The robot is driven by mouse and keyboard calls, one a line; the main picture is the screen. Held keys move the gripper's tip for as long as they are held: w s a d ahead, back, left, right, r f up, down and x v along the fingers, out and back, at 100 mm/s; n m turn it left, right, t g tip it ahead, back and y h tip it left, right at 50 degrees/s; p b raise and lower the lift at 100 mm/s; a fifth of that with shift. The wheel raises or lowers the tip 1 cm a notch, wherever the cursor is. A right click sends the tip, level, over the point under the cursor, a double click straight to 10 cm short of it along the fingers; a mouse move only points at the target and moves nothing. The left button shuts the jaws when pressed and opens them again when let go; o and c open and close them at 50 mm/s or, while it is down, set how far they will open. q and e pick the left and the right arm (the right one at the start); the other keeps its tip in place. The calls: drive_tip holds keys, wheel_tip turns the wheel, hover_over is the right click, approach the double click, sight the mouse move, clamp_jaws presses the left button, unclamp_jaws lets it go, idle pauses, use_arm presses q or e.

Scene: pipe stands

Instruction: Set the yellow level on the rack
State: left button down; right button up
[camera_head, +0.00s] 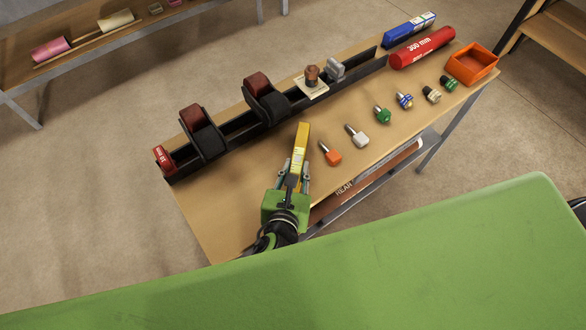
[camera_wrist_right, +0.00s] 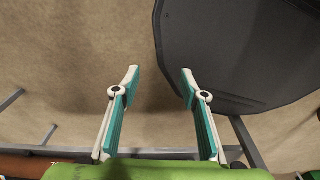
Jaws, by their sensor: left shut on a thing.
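The yellow level (camera_head: 301,143) is a slim bar held in my left gripper (camera_head: 294,180). The gripper is shut on its near end, and the far end points toward the black rail. In the head view it is over the front part of the wooden table; I cannot tell whether it touches the top. The long black rail (camera_head: 232,129) bears two black stands with dark red pads, one at the left (camera_head: 202,131) and one at the middle (camera_head: 265,97). I cannot tell which part is called the rack. My right gripper (camera_wrist_right: 160,75) is open and empty in the right wrist view.
An orange-tipped tool (camera_head: 331,155), a white one (camera_head: 357,136) and several others line the table's front. A red 300 mm cylinder (camera_head: 422,48), a blue box (camera_head: 409,28) and an orange bin (camera_head: 472,64) stand at the right. The table's near left corner is bare.

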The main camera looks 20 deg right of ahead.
use_arm(q)
drive_tip(key=c, duration=1.8)
unclamp_jaws()
drive_tip(key=shift+f, duration=0.15)
drive_tip(key=shift+o, duration=0.2)
drive_tip(key=v, duration=1.2)
drive_tip(key=shift+a, duration=0.1)
